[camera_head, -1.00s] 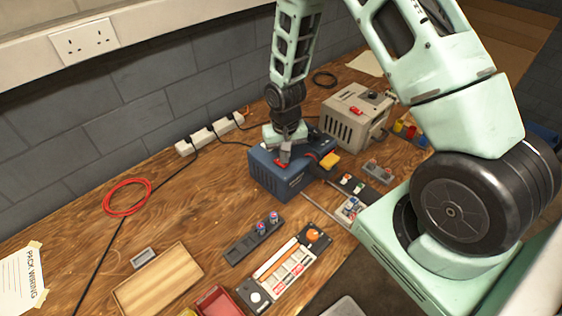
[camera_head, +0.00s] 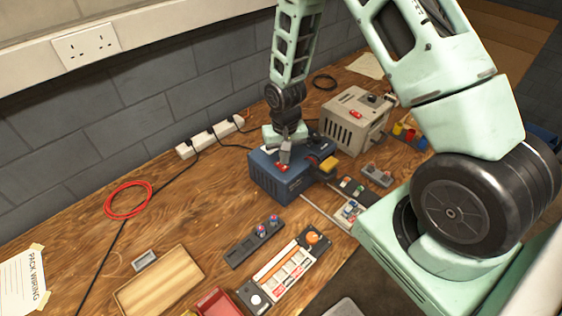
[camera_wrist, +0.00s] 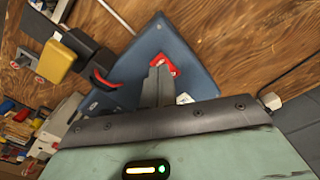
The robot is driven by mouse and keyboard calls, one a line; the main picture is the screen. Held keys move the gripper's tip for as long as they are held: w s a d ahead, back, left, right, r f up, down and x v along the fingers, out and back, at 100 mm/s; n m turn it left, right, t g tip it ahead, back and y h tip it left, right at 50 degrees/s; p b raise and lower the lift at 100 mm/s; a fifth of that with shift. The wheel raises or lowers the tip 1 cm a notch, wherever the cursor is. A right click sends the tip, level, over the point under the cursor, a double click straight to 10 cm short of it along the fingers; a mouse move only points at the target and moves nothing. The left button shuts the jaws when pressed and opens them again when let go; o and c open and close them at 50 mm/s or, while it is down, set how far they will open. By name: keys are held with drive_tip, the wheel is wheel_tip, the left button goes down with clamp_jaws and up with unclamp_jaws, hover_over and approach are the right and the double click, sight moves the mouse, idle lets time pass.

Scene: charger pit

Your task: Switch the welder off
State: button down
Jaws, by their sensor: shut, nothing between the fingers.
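A blue box-shaped unit (camera_head: 285,185) stands on the wooden bench, with a red rocker switch (camera_head: 283,168) on its top. The switch shows in the wrist view (camera_wrist: 163,64). My gripper (camera_head: 285,157) is shut and empty, pointing down at the blue unit's top. In the wrist view its fingertips (camera_wrist: 157,72) overlap the edge of the red switch; I cannot tell whether they touch it. A grey unit (camera_head: 345,130) with its own red switch (camera_head: 356,114) and a dark knob stands behind to the right. No readable label tells which unit is the welder.
A yellow connector (camera_head: 328,164) on a black plug sits at the blue unit's right side. A white power strip (camera_head: 210,136) lies behind left. A red cable coil (camera_head: 128,200), wooden tray (camera_head: 160,285) and battery holder (camera_head: 253,242) lie on the bench's left and front.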

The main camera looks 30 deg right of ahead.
sight(284, 167)
drive_tip(key=shift+r+p, duration=1.65)
drive_tip(key=shift+r, duration=0.9)
drive_tip(key=s+a+r+n+b, duration=0.3)
drive_tip(key=s+a+r+n, duration=0.25)
drive_tip(key=a+r, duration=0.6)
drive_tip(key=s+a+r+n+b, duration=0.1)
drive_tip(key=s+a+r+n, duration=0.1)
drive_tip(key=s, duration=0.7)
drive_tip(key=s+a+r+n+b, duration=0.2)
drive_tip(key=s+a+r+n, duration=0.1)
drive_tip(key=s, duration=0.6)
drive_tip(key=shift+s+a+n+y, duration=0.15)
drive_tip(key=shift+a+n+y, duration=0.3)
drive_tip(key=shift+a, duration=0.8)
